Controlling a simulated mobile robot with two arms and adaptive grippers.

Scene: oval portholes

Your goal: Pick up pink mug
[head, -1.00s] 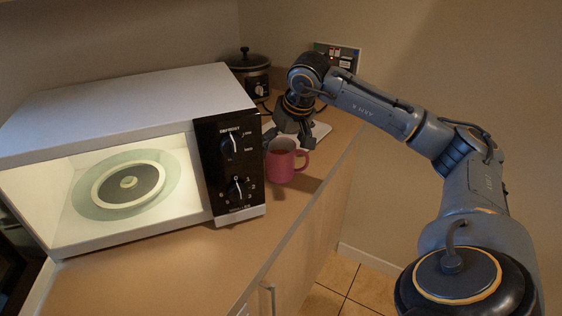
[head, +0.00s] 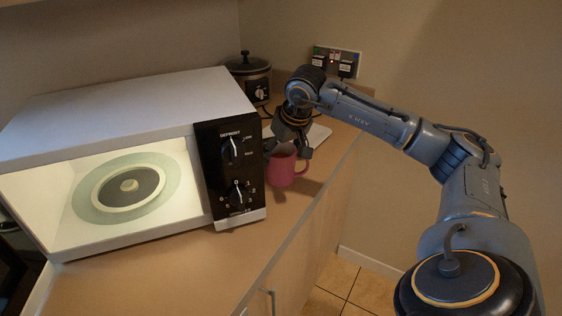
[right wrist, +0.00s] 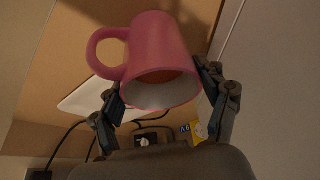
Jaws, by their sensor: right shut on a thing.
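The pink mug (head: 284,170) is upright on the counter, just right of the microwave's control panel in the head view. My right gripper (head: 287,150) reaches down over the mug from behind and above, with its fingers at the mug's rim. In the right wrist view the mug (right wrist: 160,55) sits between the two fingers of the right gripper (right wrist: 163,92), which is shut on it near the rim. The handle points left there, clear of the fingers. Whether the mug's base touches the counter cannot be told. My left gripper is not in view.
A white microwave (head: 120,105) stands open and lit at the left, close to the mug, with a turntable (head: 128,187) inside. A black slow cooker (head: 250,78) and wall sockets (head: 336,62) are behind. A white board (head: 319,134) lies behind the mug. The counter's front edge is near.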

